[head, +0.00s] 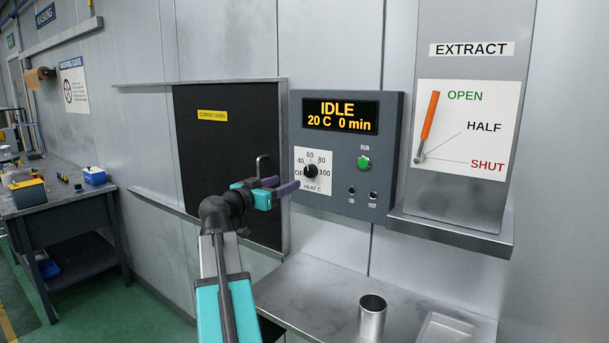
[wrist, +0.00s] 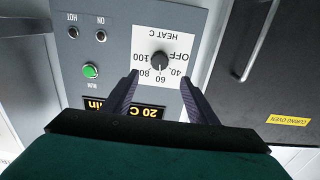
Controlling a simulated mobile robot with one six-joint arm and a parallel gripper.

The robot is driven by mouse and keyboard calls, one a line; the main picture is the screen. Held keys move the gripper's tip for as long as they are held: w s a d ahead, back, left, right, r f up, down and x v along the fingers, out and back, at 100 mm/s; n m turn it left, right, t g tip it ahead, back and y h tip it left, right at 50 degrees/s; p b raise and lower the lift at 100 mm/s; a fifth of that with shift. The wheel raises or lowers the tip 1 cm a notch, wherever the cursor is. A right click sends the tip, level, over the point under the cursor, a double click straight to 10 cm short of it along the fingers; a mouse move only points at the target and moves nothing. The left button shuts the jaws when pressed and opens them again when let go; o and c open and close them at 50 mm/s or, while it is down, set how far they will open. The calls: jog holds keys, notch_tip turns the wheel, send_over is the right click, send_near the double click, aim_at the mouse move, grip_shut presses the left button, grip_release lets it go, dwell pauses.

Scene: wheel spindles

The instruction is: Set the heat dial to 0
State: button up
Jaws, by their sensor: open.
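The heat dial (head: 310,171) is a black knob on a white plate marked OFF, 40, 60, 80, 100 and "HEAT C"; I see no mark reading 0. The dial also shows upside down in the wrist view (wrist: 160,61). Its pointer seems to face 60, but it is too small to be sure. My gripper (head: 288,186) is open, in front of the panel and beside the dial in the head view. In the wrist view my gripper (wrist: 160,80) has its two dark fingers apart, with the dial between and beyond their tips. Nothing is held.
The display (head: 340,115) reads IDLE, 20 C, 0 min. A green RUN button (head: 364,162) and two small lamps or sockets are right of the dial. The oven door (head: 228,150) has a handle close to my gripper. A metal cup (head: 371,318) stands on the steel bench below.

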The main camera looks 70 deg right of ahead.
aim_at(308, 172)
jog(key=p+x, duration=0.3)
jog(key=x, duration=0.9)
jog(key=shift+c, duration=0.4)
